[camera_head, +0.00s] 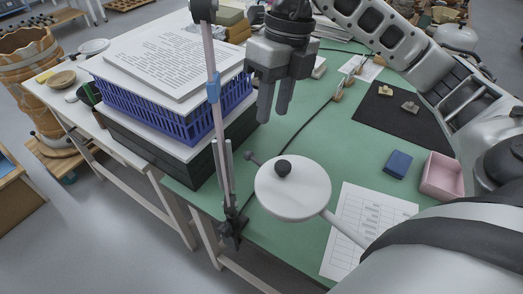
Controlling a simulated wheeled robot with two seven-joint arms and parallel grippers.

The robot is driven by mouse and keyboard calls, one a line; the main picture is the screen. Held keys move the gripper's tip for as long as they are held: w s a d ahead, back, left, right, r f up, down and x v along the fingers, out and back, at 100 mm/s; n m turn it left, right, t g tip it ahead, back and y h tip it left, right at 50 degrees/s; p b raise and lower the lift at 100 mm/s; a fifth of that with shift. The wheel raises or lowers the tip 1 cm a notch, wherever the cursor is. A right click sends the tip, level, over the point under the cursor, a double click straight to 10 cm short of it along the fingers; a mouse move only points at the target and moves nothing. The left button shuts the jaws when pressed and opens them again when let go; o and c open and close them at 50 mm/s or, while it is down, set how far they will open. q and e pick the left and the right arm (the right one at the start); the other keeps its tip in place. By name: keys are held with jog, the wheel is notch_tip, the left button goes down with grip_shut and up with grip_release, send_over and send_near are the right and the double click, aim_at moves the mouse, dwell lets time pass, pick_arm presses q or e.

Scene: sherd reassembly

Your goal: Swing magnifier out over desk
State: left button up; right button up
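The magnifier's dark clamp (230,225) grips the near edge of the green desk (290,140). Its thin pole (209,60) rises from there, slightly tilted, with a blue band (213,88) and a dark joint at the top edge of the picture. A round white head (293,190) with a black knob appears over the desk's near edge. A rod runs from it to the lower right, behind my arm; how it joins the pole is hidden. My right gripper (273,112) points down, right of the pole and apart from it, fingers parted and empty. My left gripper is out of view.
A blue crate (190,115) topped with a printed sheet (180,58) stands on a dark box left of the pole. A black mat (400,118) with sherds, a blue block (398,164), a pink tray (442,178) and a form sheet (345,215) lie to the right.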

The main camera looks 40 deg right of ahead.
jog(key=f, duration=0.3)
jog(key=a+f, duration=0.1)
jog(key=f, duration=0.3)
jog(key=a+f, duration=0.1)
jog(key=f, duration=0.3)
jog(key=shift+s+a, duration=0.1)
grip_shut()
